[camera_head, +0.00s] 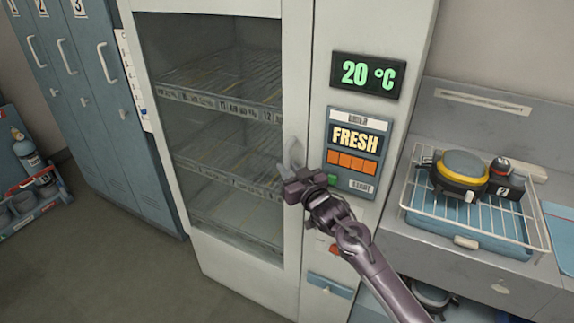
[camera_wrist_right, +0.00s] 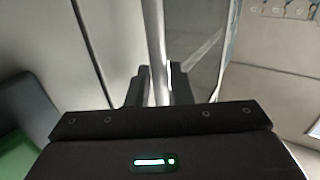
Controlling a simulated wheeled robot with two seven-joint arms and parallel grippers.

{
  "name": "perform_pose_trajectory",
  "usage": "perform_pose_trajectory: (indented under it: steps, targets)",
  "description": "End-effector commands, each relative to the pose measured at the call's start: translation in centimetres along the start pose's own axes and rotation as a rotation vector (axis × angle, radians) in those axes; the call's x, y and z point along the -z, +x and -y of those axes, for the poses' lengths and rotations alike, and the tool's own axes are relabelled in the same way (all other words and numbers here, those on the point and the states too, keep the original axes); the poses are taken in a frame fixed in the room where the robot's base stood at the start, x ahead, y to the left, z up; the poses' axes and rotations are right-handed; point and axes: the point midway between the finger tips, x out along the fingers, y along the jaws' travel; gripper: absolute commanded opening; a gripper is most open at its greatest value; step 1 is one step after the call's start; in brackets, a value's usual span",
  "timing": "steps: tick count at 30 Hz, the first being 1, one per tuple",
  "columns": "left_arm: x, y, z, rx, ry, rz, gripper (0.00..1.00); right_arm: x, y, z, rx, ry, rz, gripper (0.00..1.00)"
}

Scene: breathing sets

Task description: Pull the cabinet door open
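The tall white cabinet's door (camera_head: 290,70) has a large glass pane (camera_head: 160,50) with wire shelves behind it. The door appears flush with the cabinet front. A pale vertical handle (camera_head: 295,151) is on the right side of the door. My right gripper (camera_head: 291,172) is at this handle, coming from the lower right. In the right wrist view, the handle (camera_wrist_right: 156,40) runs between the two fingers (camera_wrist_right: 159,86), which sit close on either side of it and look shut on it. My left gripper is not in view.
A control panel (camera_head: 354,152) and a temperature display (camera_head: 365,75) are right of the door. A counter with a wire rack (camera_head: 480,222) stands at the right. Blue lockers (camera_head: 95,110) and a bottle carrier (camera_head: 38,205) are at the left. Floor (camera_head: 100,270) before the cabinet is clear.

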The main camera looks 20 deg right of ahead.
Motion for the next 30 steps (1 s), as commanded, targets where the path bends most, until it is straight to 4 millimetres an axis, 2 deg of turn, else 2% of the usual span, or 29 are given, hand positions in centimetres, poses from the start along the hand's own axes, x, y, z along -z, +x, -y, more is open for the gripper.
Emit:
perform_pose_trajectory:
  steps: [4, 12, 18, 30]
  targets:
    - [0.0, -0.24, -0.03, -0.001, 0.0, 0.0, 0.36, 0.06, 0.95, 0.01, 0.0, 0.0, 0.0, 0.2]
    - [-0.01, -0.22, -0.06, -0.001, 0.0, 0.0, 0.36, -0.03, 1.08, 0.03, 0.0, -0.001, 0.0, 0.2]
    - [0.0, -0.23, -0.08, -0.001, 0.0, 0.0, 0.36, -0.04, 1.06, 0.03, 0.0, 0.0, 0.0, 0.0]
    - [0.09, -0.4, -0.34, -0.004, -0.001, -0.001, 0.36, -0.06, 0.75, 0.5, -0.008, 0.001, 0.001, 0.0]
